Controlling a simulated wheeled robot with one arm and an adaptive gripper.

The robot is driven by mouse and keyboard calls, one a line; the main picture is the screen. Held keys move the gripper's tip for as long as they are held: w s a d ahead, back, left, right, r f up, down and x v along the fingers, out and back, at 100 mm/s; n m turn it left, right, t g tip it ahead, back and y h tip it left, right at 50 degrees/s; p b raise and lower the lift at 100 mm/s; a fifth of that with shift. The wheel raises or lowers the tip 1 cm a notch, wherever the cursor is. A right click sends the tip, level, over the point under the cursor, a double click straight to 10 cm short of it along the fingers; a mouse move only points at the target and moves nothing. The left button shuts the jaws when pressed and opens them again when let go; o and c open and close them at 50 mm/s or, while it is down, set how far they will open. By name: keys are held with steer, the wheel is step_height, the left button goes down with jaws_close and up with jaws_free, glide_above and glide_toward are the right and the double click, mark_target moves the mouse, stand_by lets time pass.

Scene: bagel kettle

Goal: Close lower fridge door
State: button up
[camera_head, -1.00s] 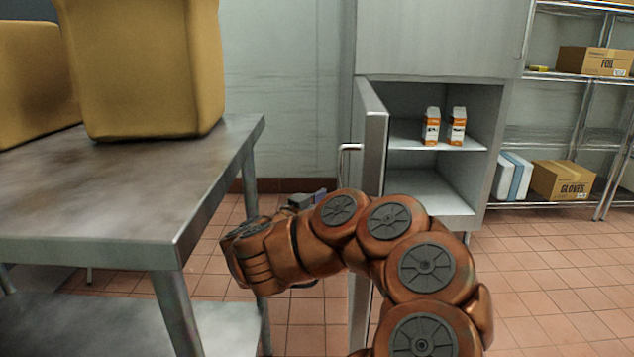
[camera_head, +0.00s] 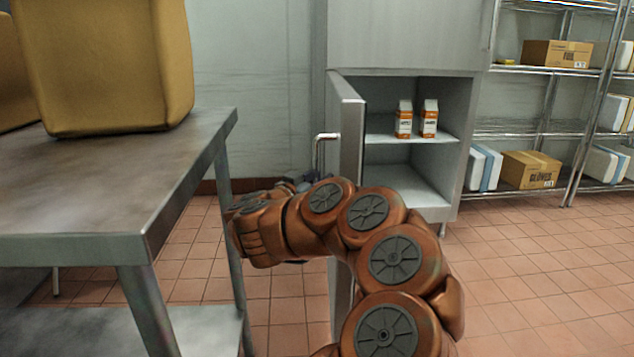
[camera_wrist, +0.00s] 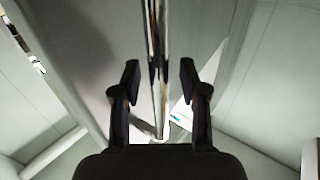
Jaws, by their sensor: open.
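The lower fridge door (camera_head: 350,125) stands open, swung out toward me, seen nearly edge-on. Its metal bar handle (camera_head: 318,150) sticks out on the left face. The lower fridge compartment (camera_head: 405,185) shows inside shelves. My gripper, at the end of my copper arm, is mostly hidden behind the arm in the head view, just below the handle. In the wrist view my gripper (camera_wrist: 159,84) is open, with a dark finger on each side of the shiny handle bar (camera_wrist: 157,45). The bar lines up between the fingers; I cannot tell whether they touch it.
Two orange-and-white cartons (camera_head: 404,119) stand on the fridge shelf. A steel table (camera_head: 110,180) with a large tan container (camera_head: 105,65) is close on the left. A wire rack with boxes (camera_head: 530,170) stands right. Tiled floor is clear at right front.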

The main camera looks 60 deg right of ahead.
steer(key=shift+c, duration=0.3)
jaws_close()
stand_by(0.3)
